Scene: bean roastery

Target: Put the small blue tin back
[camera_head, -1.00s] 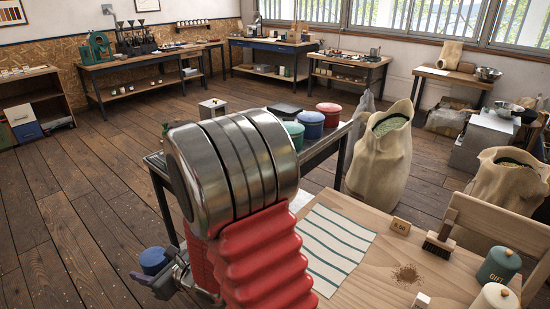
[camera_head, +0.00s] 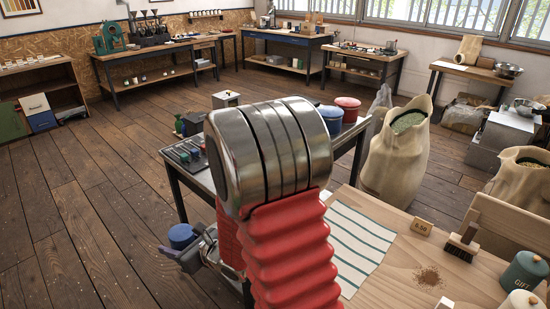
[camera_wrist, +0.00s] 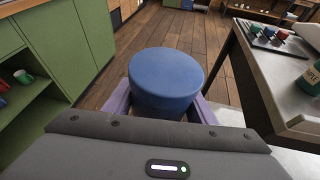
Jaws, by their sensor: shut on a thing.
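The small blue tin (camera_head: 182,236) is held by my gripper (camera_head: 190,250), low at the left of the metal table in the head view. In the wrist view the tin (camera_wrist: 166,75) stands between the two purple fingers of my gripper (camera_wrist: 161,105), lid towards the camera. The fingers are shut on its sides, and the floor shows beyond it. Another blue tin (camera_head: 331,119) and a red tin (camera_head: 348,108) stand on the metal table, partly behind my arm.
The metal table (camera_head: 200,181) bears a dark tray with small coloured items. In front is a wooden table (camera_head: 390,268) with a striped cloth (camera_head: 352,240), a brush (camera_head: 461,245) and canisters. A sack (camera_head: 398,150) stands beyond. The floor at left is clear.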

